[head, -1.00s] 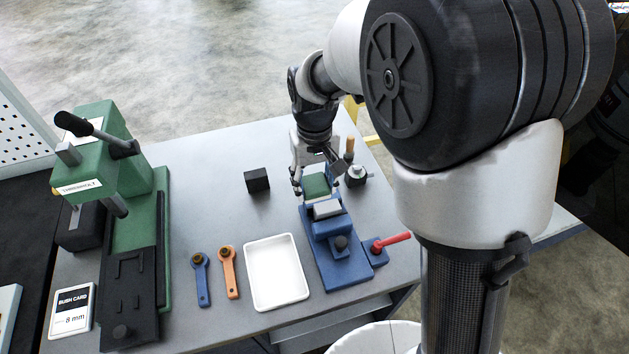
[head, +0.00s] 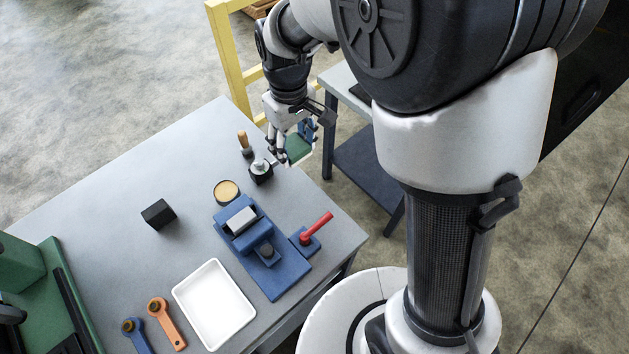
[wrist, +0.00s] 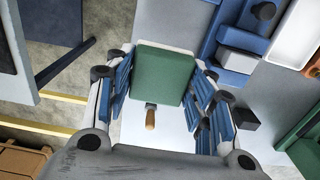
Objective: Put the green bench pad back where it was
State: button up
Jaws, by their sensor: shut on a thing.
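The green bench pad (head: 298,149) is a flat green block held between the fingers of my gripper (head: 291,153). In the head view it hangs in the air by the far right edge of the grey table (head: 215,140). In the wrist view the pad (wrist: 163,76) fills the space between the blue-lined fingers, with a pale edge showing at its top. The fingers hide parts of its sides in the head view. No mark for the pad's earlier place can be made out.
Under the gripper stand a black block with a metal top (head: 261,172) and a wooden-handled tool (head: 244,143). Nearby are a round tan-topped tin (head: 227,191), a blue vise (head: 258,248) and a red-handled lever (head: 316,229). A second table (head: 343,84) and a yellow rail (head: 226,60) lie beyond.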

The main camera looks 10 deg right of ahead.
notch_tip(320, 180, down, 19)
jog(key=b, duration=0.5)
jog(key=shift+s+a+f, duration=0.1)
jog(key=shift+a+f, duration=0.05)
jog(key=shift+f, duration=0.05)
jog(key=shift+f, duration=0.1)
jog(key=o, duration=1)
jog(key=shift+o, duration=0.2)
notch_tip(320, 180, up, 12)
jog(key=p, duration=0.3)
jog(key=shift+r+p, duration=0.25)
jog(key=shift+p, duration=0.05)
notch_tip(320, 180, up, 7)
jog(key=m+t, duration=0.1)
send_over(298, 196)
jog(key=s+d, duration=0.2)
jog(key=d, duration=0.1)
jog(key=s+d+r+m+t, duration=0.25)
jog(key=s+d+r, duration=0.35)
jog(key=s+r, duration=0.35)
jog(key=s+d+r+m+t, duration=0.1)
jog(key=s+d+r+m, duration=0.2)
jog(key=s, duration=0.5)
jog(key=shift+d, duration=0.25)
